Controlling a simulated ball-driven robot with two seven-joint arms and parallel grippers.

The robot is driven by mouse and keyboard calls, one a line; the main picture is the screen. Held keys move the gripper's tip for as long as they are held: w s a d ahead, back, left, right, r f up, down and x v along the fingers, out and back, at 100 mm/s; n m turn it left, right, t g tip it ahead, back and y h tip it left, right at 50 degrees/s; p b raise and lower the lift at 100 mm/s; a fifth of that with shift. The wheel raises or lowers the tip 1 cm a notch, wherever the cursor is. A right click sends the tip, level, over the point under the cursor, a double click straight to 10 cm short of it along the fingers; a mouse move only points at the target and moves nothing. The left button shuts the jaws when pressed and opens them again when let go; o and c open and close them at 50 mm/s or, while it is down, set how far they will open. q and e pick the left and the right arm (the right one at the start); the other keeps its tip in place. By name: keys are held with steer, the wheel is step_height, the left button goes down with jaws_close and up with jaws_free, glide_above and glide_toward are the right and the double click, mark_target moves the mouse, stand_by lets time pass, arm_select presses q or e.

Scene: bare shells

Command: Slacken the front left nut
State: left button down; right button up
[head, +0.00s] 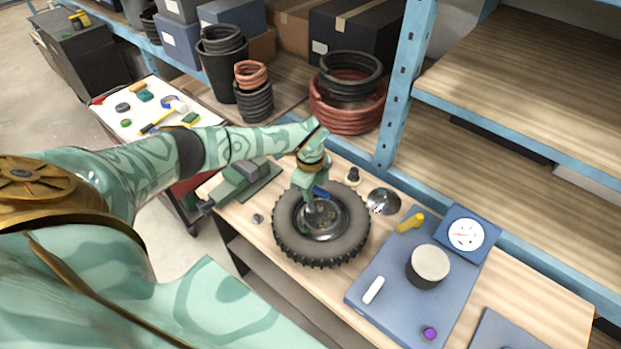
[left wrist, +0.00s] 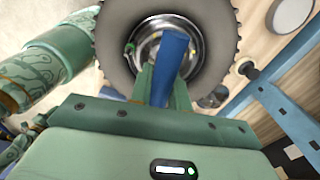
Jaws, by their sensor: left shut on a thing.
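A wheel with a black knobbly tyre (head: 345,242) and a shiny metal hub lies flat on the workbench; the tyre (left wrist: 112,40) also fills the top of the left wrist view. My left gripper (head: 312,192) is over the hub, pointing down. It is shut on a blue-handled tool (left wrist: 174,48), whose blue part (head: 321,191) also shows in the head view. The tool's far end lies over the hub; whether it touches a nut is hidden. A small green-marked nut (left wrist: 130,48) shows at the hub's left edge in the wrist view. My right gripper is out of view.
A metal bowl (head: 383,201) and a small black-based knob (head: 353,175) stand behind the wheel. A blue board (head: 385,310) with a gauge (head: 466,234) is to the right. A green vise-like tool (head: 240,183) is left. A blue shelf post (head: 403,90) rises behind.

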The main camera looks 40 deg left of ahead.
arm_select(q)
steer(key=shift+r+p, duration=0.4)
steer(key=shift+r, duration=0.3)
steer(key=shift+r+p, duration=0.45)
steer(key=shift+r, duration=0.6)
